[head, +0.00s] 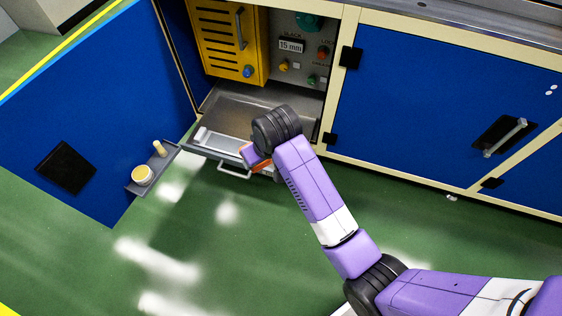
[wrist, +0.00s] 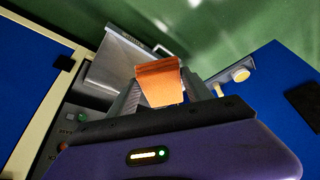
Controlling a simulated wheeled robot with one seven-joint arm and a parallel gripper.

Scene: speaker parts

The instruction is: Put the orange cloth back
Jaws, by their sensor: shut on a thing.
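The orange cloth (wrist: 159,84) is a folded flat piece between the two fingers of my gripper (wrist: 165,90) in the wrist view. My gripper is shut on it. In the head view only a small orange part of the cloth (head: 262,167) shows below the wrist, and the arm hides most of my gripper (head: 257,157). The cloth is at the right part of the pulled-out grey drawer (head: 226,155). I cannot tell whether it touches the drawer. The drawer also shows behind the cloth in the wrist view (wrist: 112,66).
The open blue door (head: 95,100) carries a small shelf (head: 137,187) with a yellow-topped jar (head: 142,174). A yellow box (head: 222,40) and control panel (head: 300,65) are inside the cabinet. Green floor in front is clear.

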